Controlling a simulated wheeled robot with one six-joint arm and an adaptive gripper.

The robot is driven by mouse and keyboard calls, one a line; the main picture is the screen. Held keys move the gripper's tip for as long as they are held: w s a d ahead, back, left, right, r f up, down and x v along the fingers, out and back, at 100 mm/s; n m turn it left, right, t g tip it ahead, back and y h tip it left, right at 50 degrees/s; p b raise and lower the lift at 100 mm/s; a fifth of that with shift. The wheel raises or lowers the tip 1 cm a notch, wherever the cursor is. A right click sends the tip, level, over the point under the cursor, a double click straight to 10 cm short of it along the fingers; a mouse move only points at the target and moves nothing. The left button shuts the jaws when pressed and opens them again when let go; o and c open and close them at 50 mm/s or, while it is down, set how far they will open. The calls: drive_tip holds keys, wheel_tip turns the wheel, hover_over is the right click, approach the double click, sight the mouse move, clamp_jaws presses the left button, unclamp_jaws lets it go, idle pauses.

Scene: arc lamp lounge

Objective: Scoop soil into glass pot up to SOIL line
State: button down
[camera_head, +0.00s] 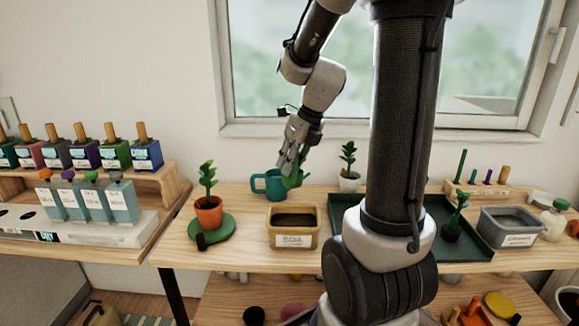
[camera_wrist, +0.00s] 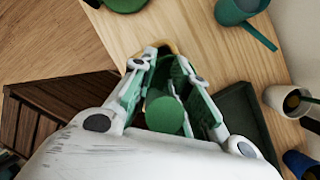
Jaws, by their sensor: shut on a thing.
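My gripper (camera_head: 290,160) is shut on a green object (camera_head: 295,181), which looks like the scoop. It hangs above and behind the tan soil bin (camera_head: 293,240), near the teal watering can. In the wrist view the round green end of the held scoop (camera_wrist: 165,115) shows between the fingers of my gripper (camera_wrist: 165,75). The bin is labelled SOIL and has dark soil inside. In the wrist view my gripper covers most of it. I cannot make out the glass pot; my arm column hides part of the dark green tray (camera_head: 462,250).
The teal watering can (camera_head: 272,186) stands behind the bin. A small white pot (camera_head: 349,183) stands behind the tray. A grey bin (camera_head: 510,238) is at right.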

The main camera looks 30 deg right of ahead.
drive_tip(key=shift+w+r+t, duration=0.1)
drive_tip(key=shift+r+t, duration=0.05)
drive_tip(key=shift+t, duration=0.45)
drive_tip(key=shift+r, duration=2)
